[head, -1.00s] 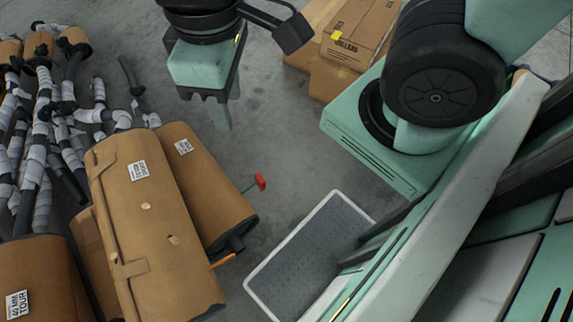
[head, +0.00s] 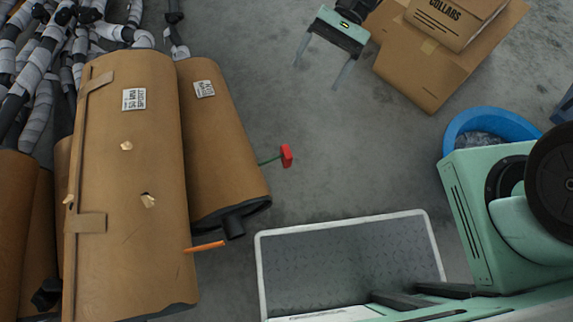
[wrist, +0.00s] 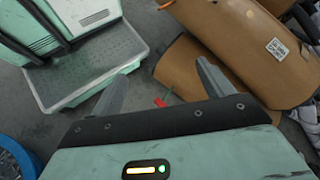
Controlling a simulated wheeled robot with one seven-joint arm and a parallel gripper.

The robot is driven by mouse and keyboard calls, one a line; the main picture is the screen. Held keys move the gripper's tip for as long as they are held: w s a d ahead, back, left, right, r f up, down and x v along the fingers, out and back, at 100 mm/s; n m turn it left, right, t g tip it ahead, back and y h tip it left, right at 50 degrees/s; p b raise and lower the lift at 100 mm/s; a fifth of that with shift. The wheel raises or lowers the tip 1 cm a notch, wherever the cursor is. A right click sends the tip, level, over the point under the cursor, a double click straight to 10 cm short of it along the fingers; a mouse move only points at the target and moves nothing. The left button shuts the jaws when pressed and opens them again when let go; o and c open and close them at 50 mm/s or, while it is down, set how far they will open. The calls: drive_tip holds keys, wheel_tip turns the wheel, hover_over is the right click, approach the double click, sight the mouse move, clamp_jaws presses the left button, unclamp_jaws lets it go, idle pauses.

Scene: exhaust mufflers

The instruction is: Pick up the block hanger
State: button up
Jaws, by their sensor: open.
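A red block on a thin green rod, apparently the block hanger (head: 286,156), sticks out to the right from beside a cardboard-wrapped muffler (head: 218,135). The rod's far end is hidden by the muffler. The red block also shows small in the wrist view (wrist: 159,102), between my fingers and close to the gripper body's edge. My gripper (head: 321,72) is open and empty. In the head view it is above and to the right of the hanger, apart from it. Its two fingers (wrist: 160,74) spread wide in the wrist view.
A larger wrapped muffler (head: 125,190) lies at the left, with an orange rod (head: 205,246) at its lower right. Wrapped pipes (head: 40,70) crowd the upper left. Cardboard boxes (head: 420,75) and a blue tub (head: 480,113) stand right. My base platform is below. Bare floor surrounds the hanger's right side.

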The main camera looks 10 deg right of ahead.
drive_tip(key=w+d+f+m+y+b, duration=0.2)
drive_tip(key=f+b, duration=0.2)
drive_tip(key=f, duration=0.6)
drive_tip(key=w+d+f+m+y+b, duration=0.1)
drive_tip(key=f+m+y+b, duration=0.3)
drive_tip(key=f, duration=0.7)
drive_tip(key=m+t+y+b, duration=0.4)
drive_tip(key=m+b, duration=0.2)
drive_tip(key=b, duration=0.4)
approach(283, 157)
drive_tip(key=b+x, duration=0.3)
drive_tip(key=x, duration=0.2)
drive_tip(key=b+x, duration=0.4)
drive_tip(key=x, duration=0.1)
drive_tip(key=shift+w+a+f, duration=0.1)
drive_tip(key=shift+a+f, duration=0.15)
drive_tip(key=shift+a, duration=0.05)
drive_tip(key=shift+r+t, duration=0.1)
drive_tip(key=shift+t, duration=0.3)
drive_tip(key=c, duration=1.2)
drive_tip(key=shift+o, duration=0.2)
drive_tip(key=shift+r+p, duration=0.3)
drive_tip(key=shift+p, duration=0.5)
